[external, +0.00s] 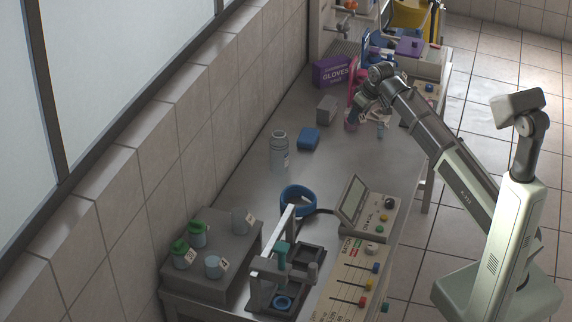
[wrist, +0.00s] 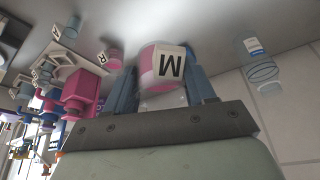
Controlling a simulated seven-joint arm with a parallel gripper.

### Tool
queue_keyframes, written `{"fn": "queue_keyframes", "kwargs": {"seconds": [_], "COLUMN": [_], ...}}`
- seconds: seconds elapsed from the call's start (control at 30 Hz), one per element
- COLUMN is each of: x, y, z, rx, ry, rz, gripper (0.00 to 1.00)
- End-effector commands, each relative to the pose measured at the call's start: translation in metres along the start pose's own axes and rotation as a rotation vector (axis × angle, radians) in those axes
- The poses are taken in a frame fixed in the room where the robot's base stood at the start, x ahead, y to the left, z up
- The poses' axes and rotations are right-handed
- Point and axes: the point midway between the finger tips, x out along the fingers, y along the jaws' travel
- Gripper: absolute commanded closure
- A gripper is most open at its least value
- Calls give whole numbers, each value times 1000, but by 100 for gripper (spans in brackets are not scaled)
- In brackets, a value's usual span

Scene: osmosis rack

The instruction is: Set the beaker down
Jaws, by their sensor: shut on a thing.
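The beaker (wrist: 148,72) holds pink liquid and has a white label with a black letter that looks like M or W. My gripper (wrist: 163,84) is shut on it, with one blue finger on each side in the wrist view. In the external view my gripper (external: 354,112) is at the far part of the grey bench (external: 330,167), and the beaker there is small and partly hidden by the fingers. I cannot tell whether the beaker's base touches the bench.
Near the beaker are a smaller labelled pink beaker (wrist: 115,58) and crowded pink and blue items (wrist: 82,95). A purple gloves box (external: 333,71), a grey block (external: 327,108), a blue box (external: 308,139) and a clear bottle (external: 279,152) stand on the bench. The middle bench is mostly clear.

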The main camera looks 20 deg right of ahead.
Motion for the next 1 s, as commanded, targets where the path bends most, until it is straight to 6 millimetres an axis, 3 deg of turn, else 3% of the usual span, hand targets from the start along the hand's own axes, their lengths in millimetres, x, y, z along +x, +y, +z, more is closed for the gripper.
{"fn": "queue_keyframes", "kwargs": {"seconds": [0.2,0.47,0.83,1.0], "x": [33,50,96,104], "y": [0,0,0,0], "z": [15,21,40,43], "rx": [0,0,1,0], "ry": [0,1,-1,1], "rz": [0,0,0,0], "gripper": [76,76,76,76]}}
